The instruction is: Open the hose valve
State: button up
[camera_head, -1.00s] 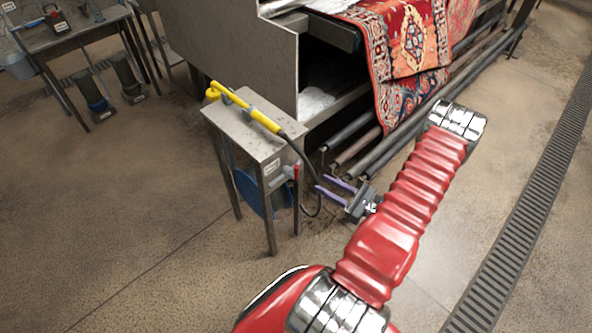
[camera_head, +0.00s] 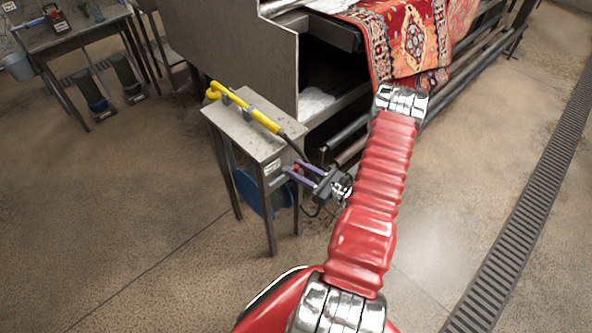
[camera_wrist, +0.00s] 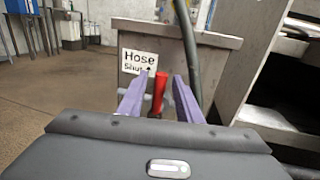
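The hose valve's red lever (camera_wrist: 158,92) stands upright between my two purple fingers in the wrist view. In the head view a small part of the lever (camera_head: 297,167) shows at the stand's side. My gripper (camera_wrist: 160,78) is open, with a finger on either side of the lever and gaps that look clear. In the head view my gripper (camera_head: 301,172) reaches the right side of the metal stand (camera_head: 246,133). A white label (camera_wrist: 138,65) reading "Hose" and "Shut" with an up arrow is behind the fingers. The valve body is mostly hidden.
A dark hose (camera_wrist: 190,50) hangs just right of the lever. A yellow wand (camera_head: 245,108) lies on the stand's top. A blue round thing (camera_head: 262,195) sits beneath it. A large metal machine (camera_head: 240,60) with a patterned rug (camera_head: 410,40) stands behind. Floor on the left is open.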

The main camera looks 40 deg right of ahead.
jog(key=shift+w, duration=0.35)
grip_shut()
dwell(0.4)
jog(key=shift+a, duration=0.15)
